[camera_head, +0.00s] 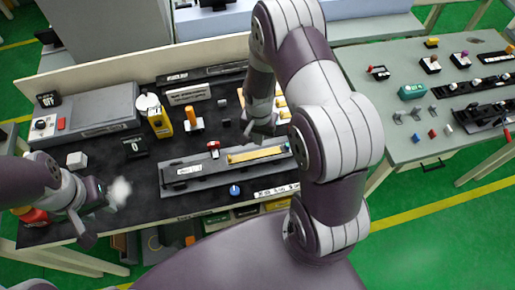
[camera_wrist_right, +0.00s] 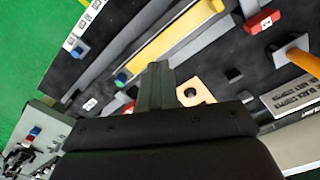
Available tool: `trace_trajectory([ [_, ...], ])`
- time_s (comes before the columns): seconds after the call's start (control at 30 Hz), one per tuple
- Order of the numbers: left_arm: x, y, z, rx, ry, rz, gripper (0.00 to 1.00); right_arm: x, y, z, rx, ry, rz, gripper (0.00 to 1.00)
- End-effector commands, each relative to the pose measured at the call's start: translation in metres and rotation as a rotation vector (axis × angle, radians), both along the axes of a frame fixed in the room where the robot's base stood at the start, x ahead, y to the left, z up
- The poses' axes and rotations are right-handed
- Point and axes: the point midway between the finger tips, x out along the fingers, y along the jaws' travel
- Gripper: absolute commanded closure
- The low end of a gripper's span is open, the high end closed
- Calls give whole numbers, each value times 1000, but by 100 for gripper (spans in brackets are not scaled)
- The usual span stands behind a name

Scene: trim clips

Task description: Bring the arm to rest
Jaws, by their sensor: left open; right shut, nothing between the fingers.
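My right arm arches over the middle of the black-topped bench in the head view. Its gripper (camera_head: 262,130) hangs just above a grey fixture (camera_head: 185,190) that carries a yellow strip (camera_head: 256,154). In the right wrist view its fingers (camera_wrist_right: 157,85) are together with nothing between them, and the yellow strip (camera_wrist_right: 165,45) lies beyond them. My left gripper (camera_head: 92,212) is open above the bench's left front part, beside a blurry white patch (camera_head: 120,190). I see nothing in it.
A red-topped block (camera_head: 213,146) and a blue knob (camera_head: 234,190) are near the fixture. A yellow bottle (camera_head: 160,123) and an orange-handled tool (camera_head: 194,120) stand behind it. A grey table (camera_head: 400,150) with small parts stands right.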

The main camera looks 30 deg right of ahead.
Motion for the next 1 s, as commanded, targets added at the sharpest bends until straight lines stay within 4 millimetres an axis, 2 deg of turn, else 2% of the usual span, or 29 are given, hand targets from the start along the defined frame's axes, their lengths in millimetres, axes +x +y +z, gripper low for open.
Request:
trace_trajectory([
  [0.53, 0, 0, 0, 0, 0, 0, 59, -1, 0, 0, 1, 4, 30, 100],
  [0.57, 0, 0, 0, 0, 0, 0, 59, -2, 0, 0, 2, 9, 67, 100],
  [0.63, 0, 0, 0, 0, 0, 0, 59, -31, 5, 5, 19, 74, 206, 100],
  [0.67, 0, 0, -6, 0, 0, 0, 59, -39, 7, 11, 24, 83, 274, 100],
  [0.8, 0, 0, -51, 0, 1, 0, 59, -73, 27, 38, 24, 58, 583, 100],
  [0.9, 0, 0, -82, 0, 1, 0, 59, -94, 41, 50, -1, -6, 728, 100],
  [0.97, 0, 0, -96, 0, 1, 0, 59, -99, 48, 54, -23, -59, 761, 100],
  [1.0, 0, 0, -100, 0, 1, 0, 59, -95, 51, 59, -35, -94, 773, 100],
])
